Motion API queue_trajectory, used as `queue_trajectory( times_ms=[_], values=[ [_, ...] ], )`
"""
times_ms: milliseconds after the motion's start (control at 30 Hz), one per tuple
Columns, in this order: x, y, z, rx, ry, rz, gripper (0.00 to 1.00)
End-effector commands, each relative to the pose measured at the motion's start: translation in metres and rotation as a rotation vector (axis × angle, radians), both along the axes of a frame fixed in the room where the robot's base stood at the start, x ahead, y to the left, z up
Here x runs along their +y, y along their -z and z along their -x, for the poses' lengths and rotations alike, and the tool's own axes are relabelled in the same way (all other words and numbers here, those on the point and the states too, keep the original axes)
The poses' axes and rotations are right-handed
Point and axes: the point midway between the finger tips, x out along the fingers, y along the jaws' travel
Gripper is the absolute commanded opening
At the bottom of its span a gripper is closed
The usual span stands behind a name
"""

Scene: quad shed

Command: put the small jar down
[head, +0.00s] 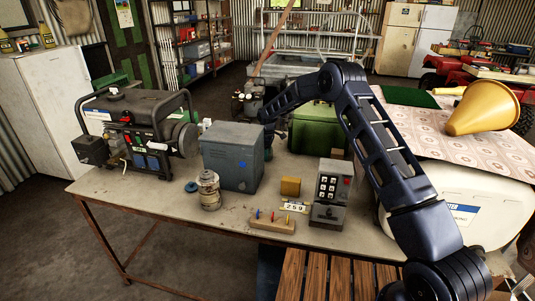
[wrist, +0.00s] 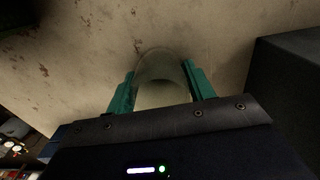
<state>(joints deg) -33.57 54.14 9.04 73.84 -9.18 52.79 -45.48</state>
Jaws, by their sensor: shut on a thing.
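The small jar (wrist: 162,68) shows in the wrist view as a clear, rounded glass shape. My gripper (wrist: 159,72) is shut on it, with one teal finger on each side. Below it is the pale, stained top of the workbench (wrist: 75,50). I cannot tell whether the jar touches that surface. In the head view my arm reaches down behind the grey-blue metal box (head: 232,158), so my gripper and the jar are hidden there. The bench (head: 165,198) also shows in the head view.
A dark box-like block (wrist: 290,85) stands right of the jar in the wrist view. On the bench are a generator (head: 140,130), a lantern-like canister (head: 208,190), a keypad box (head: 331,190), a pegged wooden block (head: 272,222) and a green case (head: 315,130). The bench's front left is clear.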

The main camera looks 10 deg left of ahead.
Motion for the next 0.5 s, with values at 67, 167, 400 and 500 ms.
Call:
queue_trajectory(
  times_ms=[67,167,400,500],
  values=[
    [0.0003,-0.0007,-0.0003,-0.001,0.000,-0.001,0.28],
    [0.0003,-0.0008,-0.0003,-0.001,0.000,-0.001,0.28],
    [0.0003,0.0019,-0.0003,-0.001,0.000,-0.001,0.63],
    [0.0003,0.0019,-0.0002,-0.001,0.000,-0.001,0.75]
  ],
)
